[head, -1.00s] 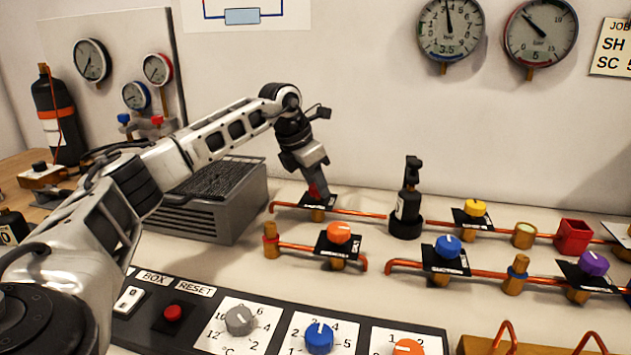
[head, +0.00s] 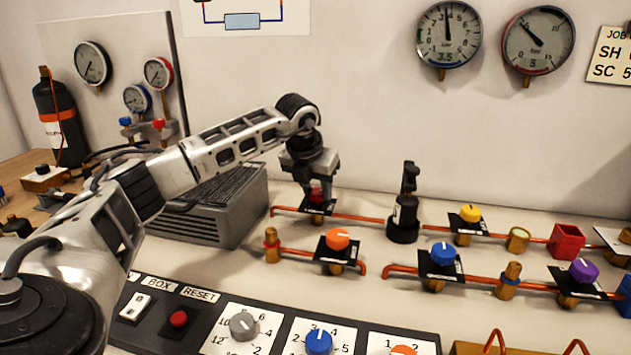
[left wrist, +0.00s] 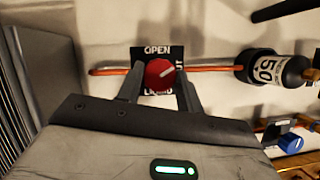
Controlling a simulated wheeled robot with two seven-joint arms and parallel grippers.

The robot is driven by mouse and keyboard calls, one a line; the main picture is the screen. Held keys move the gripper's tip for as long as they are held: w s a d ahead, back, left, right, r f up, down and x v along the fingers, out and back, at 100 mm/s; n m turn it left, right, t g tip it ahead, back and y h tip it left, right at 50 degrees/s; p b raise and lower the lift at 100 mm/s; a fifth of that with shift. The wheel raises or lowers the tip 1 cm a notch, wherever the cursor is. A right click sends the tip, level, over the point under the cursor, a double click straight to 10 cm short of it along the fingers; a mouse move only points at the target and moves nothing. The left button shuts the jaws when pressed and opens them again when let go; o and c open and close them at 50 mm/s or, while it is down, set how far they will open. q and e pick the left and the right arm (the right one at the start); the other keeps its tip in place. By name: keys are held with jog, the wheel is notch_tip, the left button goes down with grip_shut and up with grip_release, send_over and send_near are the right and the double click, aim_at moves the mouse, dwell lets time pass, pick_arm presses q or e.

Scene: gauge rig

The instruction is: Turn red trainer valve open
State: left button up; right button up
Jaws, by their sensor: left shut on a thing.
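The red trainer valve knob (left wrist: 159,74) sits on a black plate with "OPEN" printed at its top edge in the left wrist view. Its white pointer line slants toward the upper right of that picture. My left gripper (left wrist: 161,88) is shut on the knob, with one finger on each side. In the head view the red knob (head: 317,193) shows partly below my left gripper (head: 316,187), which points down at it from above. The plate's lower lettering is partly hidden by the gripper. My right gripper is not in view.
A copper pipe (head: 360,217) runs through the valve. A black cylinder (head: 405,212) stands to its right, and a grey vented box (head: 225,222) to its left. Orange (head: 338,239), blue (head: 444,252), yellow (head: 469,213) and purple (head: 583,270) knobs stand on nearby pipes.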

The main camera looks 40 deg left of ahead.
pick_arm(q)
jog(key=n+y, duration=0.1)
jog(key=n, duration=0.2)
jog(key=shift+w+d+r+p, duration=0.1)
jog(key=shift+p, duration=0.25)
jog(key=n+y, duration=0.1)
jog(key=n, duration=0.1)
jog(key=shift+n+g+p, duration=0.3)
jog(key=shift+g+p, duration=0.05)
jog(key=shift+g, duration=0.05)
jog(key=n+g, duration=0.1)
jog(key=n, duration=0.2)
jog(key=shift+w+d+y+p, duration=0.1)
jog(key=shift+y+p, duration=0.25)
jog(key=shift+y, duration=0.05)
jog(key=shift+n+g, duration=0.5)
jog(key=shift+n, duration=1)
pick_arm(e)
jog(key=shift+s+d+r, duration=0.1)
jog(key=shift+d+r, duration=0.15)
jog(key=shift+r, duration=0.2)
pick_arm(q)
jog(key=shift+p, duration=0.3)
jog(key=o, duration=1)
